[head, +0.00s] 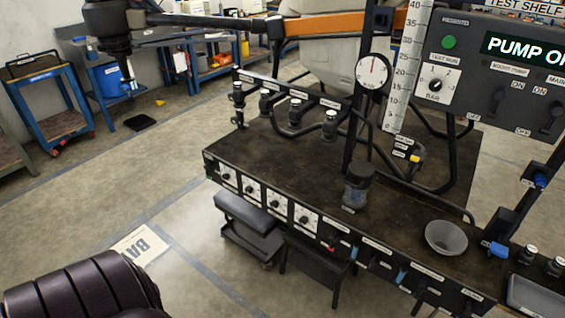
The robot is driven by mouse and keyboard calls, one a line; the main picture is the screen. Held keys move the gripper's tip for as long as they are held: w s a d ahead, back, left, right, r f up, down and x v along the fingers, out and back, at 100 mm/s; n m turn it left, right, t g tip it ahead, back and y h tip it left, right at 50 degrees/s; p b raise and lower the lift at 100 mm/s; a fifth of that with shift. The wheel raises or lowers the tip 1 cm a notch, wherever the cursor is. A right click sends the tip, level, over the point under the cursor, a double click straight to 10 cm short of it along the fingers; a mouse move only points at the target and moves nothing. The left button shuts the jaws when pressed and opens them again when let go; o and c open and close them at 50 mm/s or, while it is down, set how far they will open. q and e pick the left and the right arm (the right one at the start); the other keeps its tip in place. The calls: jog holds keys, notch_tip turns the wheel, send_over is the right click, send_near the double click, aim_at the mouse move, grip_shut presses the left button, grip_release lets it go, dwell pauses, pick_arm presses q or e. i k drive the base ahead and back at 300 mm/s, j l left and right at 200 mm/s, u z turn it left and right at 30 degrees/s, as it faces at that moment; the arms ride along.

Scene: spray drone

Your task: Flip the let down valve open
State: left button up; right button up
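The let down valve cannot be picked out for certain, since the small labels are unreadable. Candidates are on the test bench (300,170). A yellow-handled valve (414,158) sits on the pipework behind the gauge post. A blue-handled valve (498,250) is at the right end, and another blue handle (541,180) is on the dark post above it. Small blue levers (401,276) show on the front edge. Neither of my grippers is in view.
A pressure gauge (373,72) and white scale stand mid-bench beside the "PUMP" panel (495,75). A drone arm (320,25) crosses overhead.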

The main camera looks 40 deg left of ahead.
aim_at(335, 234)
jog(key=u, duration=0.85)
